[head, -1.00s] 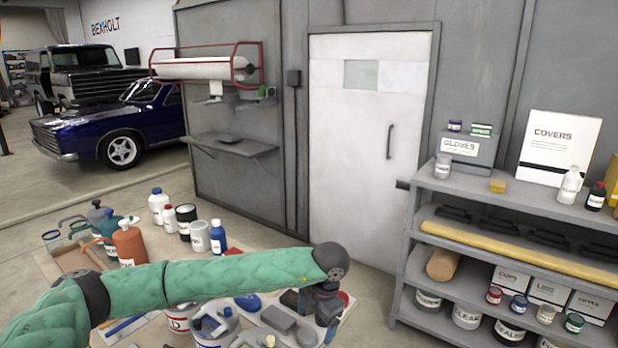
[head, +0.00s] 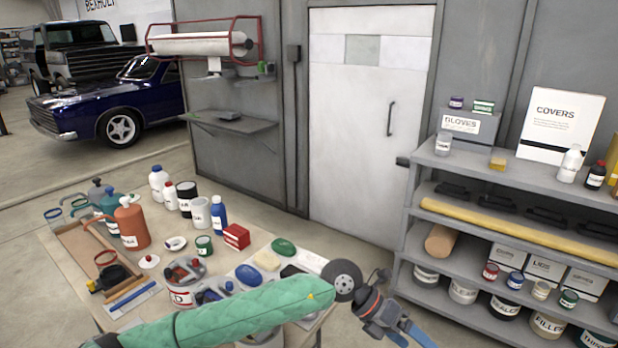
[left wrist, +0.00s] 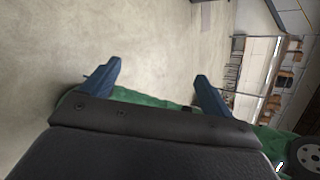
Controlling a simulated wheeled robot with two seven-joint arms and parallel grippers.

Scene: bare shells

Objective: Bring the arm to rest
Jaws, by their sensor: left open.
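My left arm (head: 240,312), in a green sleeve, comes in along the bottom of the head view over the table's near side. My left gripper (head: 412,338) is at its end, right of the table and in front of the shelf unit, pointing down and right. In the left wrist view its two blue fingers (left wrist: 156,78) are spread apart with nothing between them. Bare concrete floor (left wrist: 150,40) shows beyond them. My right gripper is in neither view.
A table (head: 75,262) holds bottles, cans, a red box (head: 236,236) and a wooden tray (head: 85,245). A grey shelf unit (head: 470,178) with boxes and cans stands at the right. A white door (head: 365,130) is behind, with floor between.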

